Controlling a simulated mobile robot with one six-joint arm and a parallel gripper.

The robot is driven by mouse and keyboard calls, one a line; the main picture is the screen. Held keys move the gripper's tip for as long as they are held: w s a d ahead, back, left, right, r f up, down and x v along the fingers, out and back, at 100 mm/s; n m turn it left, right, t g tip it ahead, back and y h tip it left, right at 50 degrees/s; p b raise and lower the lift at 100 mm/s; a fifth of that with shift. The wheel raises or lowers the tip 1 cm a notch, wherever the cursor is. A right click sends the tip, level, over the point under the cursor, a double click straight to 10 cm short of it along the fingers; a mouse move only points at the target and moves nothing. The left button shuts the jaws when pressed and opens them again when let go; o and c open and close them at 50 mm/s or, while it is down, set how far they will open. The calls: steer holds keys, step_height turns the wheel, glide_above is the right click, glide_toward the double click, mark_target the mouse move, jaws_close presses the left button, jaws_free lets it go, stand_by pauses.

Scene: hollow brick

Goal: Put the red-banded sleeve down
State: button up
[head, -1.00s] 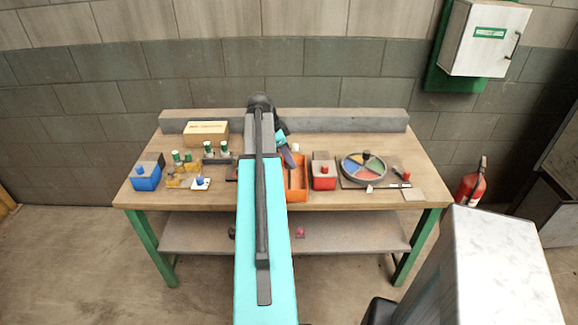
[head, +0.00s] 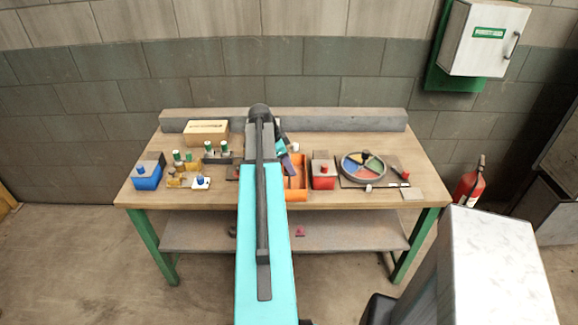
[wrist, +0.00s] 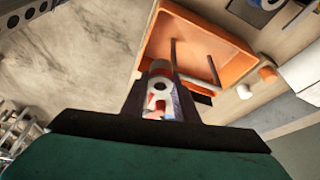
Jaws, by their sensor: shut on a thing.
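My gripper (wrist: 158,103) is shut on the red-banded sleeve (wrist: 159,86), which shows as a white ring-ended piece with red on it between the fingers in the wrist view. The fingers and sleeve appear in front of the near edge of an orange tray (wrist: 205,36); I cannot tell the height between them. In the head view my gripper (head: 287,158) is mostly hidden by my own arm, just left of the back of the orange tray (head: 302,194). The sleeve cannot be made out there.
Dark rods lie in the orange tray. A blue box (head: 146,178), green-topped pieces and a cardboard box (head: 206,131) stand left. A grey ledge (head: 340,119) runs along the back.

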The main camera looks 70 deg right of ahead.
steer(key=shift+a+f+b, duration=0.1)
steer(key=shift+f+b, duration=0.2)
steer(key=shift+f, duration=0.05)
steer(key=o, duration=1.1)
steer(key=shift+f, duration=0.1)
steer(key=b+v, duration=0.2)
steer(key=v, duration=1)
steer(key=shift+r, duration=0.45)
